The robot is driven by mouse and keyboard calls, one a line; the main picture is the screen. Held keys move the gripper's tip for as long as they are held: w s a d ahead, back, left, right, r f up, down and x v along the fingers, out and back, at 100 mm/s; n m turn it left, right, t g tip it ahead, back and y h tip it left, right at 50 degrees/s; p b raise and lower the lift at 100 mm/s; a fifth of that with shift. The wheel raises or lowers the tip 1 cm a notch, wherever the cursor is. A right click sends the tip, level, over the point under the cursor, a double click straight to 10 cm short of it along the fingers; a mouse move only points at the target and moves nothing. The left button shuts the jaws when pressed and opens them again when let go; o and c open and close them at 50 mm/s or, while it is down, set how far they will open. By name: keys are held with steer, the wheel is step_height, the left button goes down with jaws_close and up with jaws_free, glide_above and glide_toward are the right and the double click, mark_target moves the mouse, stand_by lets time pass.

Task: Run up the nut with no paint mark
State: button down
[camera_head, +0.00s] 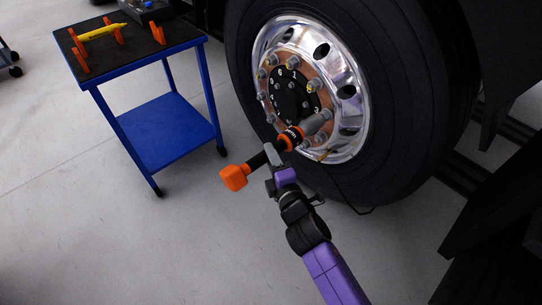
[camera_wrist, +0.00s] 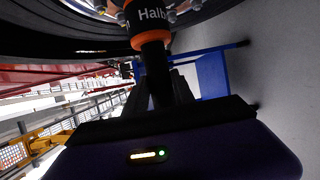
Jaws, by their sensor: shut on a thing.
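The chrome wheel (camera_head: 345,112) is in the head view, with a ring of several nuts around a black numbered hub (camera_head: 287,95). Some nuts, such as the upper one (camera_head: 292,62), seem to carry small yellow marks; others are too small to tell. My gripper (camera_head: 274,160) is shut on the black handle of an orange and black nutrunner (camera_head: 234,178). The grey socket (camera_head: 315,123) of the nutrunner points at the lower right of the nut ring and hides the nut there. I cannot tell whether it is seated. In the wrist view the nutrunner (camera_wrist: 150,22) shows printed lettering.
A blue cart (camera_head: 150,62) with a dark top stands left of the wheel. A yellow tool (camera_head: 102,32) rests in orange holders on it. The black tyre (camera_head: 400,150) surrounds the wheel, with dark vehicle parts to the right. The floor between cart and wheel is clear.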

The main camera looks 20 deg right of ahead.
mark_target(280, 150)
steer(key=shift+w+d+r+p, duration=0.15)
steer(key=shift+w+d+p, duration=0.2)
steer(key=shift+d+p, duration=0.6)
steer(key=shift+w+d+r+p, duration=0.15)
steer(key=shift+w+d+p, duration=0.15)
steer(key=shift+d+p, duration=0.6)
steer(key=shift+a, duration=0.25)
steer(key=c, duration=1.6)
jaws_free()
jaws_close()
